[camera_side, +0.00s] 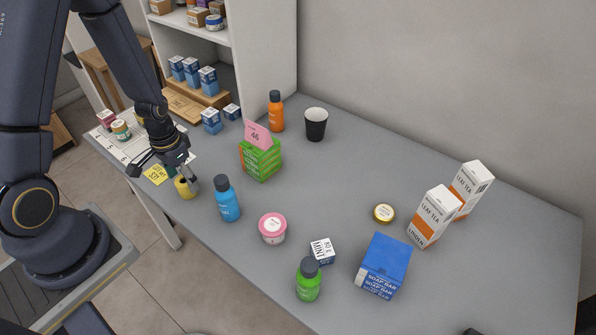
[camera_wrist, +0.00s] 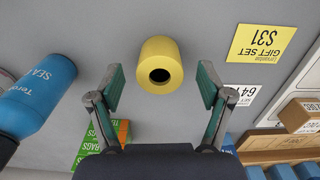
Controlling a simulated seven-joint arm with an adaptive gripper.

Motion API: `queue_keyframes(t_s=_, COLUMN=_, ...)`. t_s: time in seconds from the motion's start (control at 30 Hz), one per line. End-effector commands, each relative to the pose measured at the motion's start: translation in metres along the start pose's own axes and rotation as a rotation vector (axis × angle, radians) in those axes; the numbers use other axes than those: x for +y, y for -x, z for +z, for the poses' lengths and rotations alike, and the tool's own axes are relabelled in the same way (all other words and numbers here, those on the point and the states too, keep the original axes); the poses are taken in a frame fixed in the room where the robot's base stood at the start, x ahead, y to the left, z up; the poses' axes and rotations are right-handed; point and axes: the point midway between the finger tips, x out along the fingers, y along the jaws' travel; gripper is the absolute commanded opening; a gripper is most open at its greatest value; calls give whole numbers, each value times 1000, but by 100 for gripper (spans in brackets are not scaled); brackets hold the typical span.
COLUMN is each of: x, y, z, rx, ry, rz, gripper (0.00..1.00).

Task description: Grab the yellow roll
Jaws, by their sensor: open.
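The yellow roll (camera_side: 184,188) stands near the counter's front edge in the side view, beside the blue bottle. In the wrist view the yellow roll (camera_wrist: 160,65) shows its dark centre hole and lies ahead of the fingertips, roughly midway between them. My gripper (camera_side: 168,172) is above and close to the roll in the side view. In the wrist view my gripper (camera_wrist: 160,88) has its two fingers spread wide with nothing between the pads. I cannot tell the exact height of the fingertips over the roll.
A blue bottle (camera_side: 227,199) stands right of the roll, and it also shows in the wrist view (camera_wrist: 38,95). Green boxes (camera_side: 261,160) stand behind. A yellow price card (camera_side: 155,174) lies left of the roll. The counter (camera_side: 340,190) is bare in its middle.

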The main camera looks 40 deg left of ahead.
Motion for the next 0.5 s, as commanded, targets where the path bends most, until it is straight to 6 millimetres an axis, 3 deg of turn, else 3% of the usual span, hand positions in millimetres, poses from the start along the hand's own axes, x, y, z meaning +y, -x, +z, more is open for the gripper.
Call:
queue_keyframes(t_s=0.2, x=0, y=-28, z=-1, rx=-2, ry=0, rz=0, gripper=78)
queue_keyframes(t_s=0.47, x=0, y=-30, z=-2, rx=1, ry=0, rz=0, gripper=78)
queue_keyframes(t_s=0.5, x=0, y=-30, z=-2, rx=1, ry=0, rz=0, gripper=74)
